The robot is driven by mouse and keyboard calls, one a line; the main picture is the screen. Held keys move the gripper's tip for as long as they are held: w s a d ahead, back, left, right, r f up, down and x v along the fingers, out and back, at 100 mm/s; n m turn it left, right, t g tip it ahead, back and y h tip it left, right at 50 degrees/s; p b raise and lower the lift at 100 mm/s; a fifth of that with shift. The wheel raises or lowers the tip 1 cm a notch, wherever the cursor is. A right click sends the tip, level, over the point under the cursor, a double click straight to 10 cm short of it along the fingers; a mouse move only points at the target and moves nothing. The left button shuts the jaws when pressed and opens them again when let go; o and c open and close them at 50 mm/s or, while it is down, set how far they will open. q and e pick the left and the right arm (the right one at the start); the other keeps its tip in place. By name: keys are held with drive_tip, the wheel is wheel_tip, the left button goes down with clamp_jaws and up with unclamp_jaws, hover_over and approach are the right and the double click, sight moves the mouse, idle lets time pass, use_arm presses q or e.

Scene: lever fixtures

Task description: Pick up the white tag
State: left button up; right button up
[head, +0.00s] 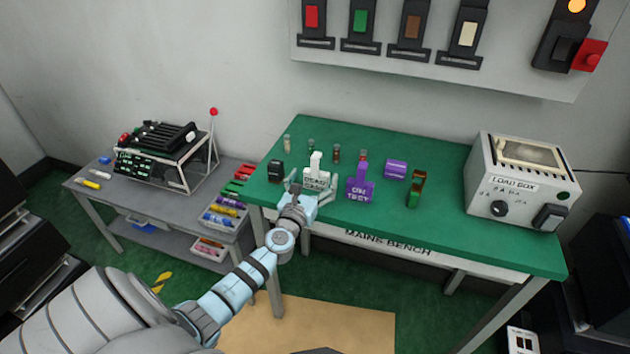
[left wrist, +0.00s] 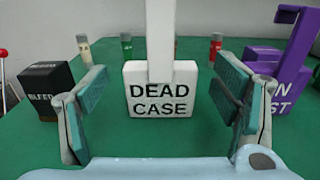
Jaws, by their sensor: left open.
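The white tag (head: 317,178) stands upright near the left front of the green bench, a block with a narrow upright stem. In the left wrist view the white tag (left wrist: 161,98) reads "DEAD CASE" and sits in the middle, between my fingers but a little beyond them. My left gripper (head: 301,188) is open, with its two fingers spread to either side of the tag, and it holds nothing. The fingers also show in the left wrist view (left wrist: 160,112). My right gripper is in neither view.
A purple tag (head: 361,187) stands close to the right and a black "BLEED" block (head: 275,171) to the left. Several small cylinders stand behind.

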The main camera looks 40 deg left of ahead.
use_arm(q)
drive_tip(key=shift+x, duration=1.2)
drive_tip(key=shift+s+f, duration=0.1)
drive_tip(key=c, duration=1.2)
drive_tip(key=shift+c, duration=0.2)
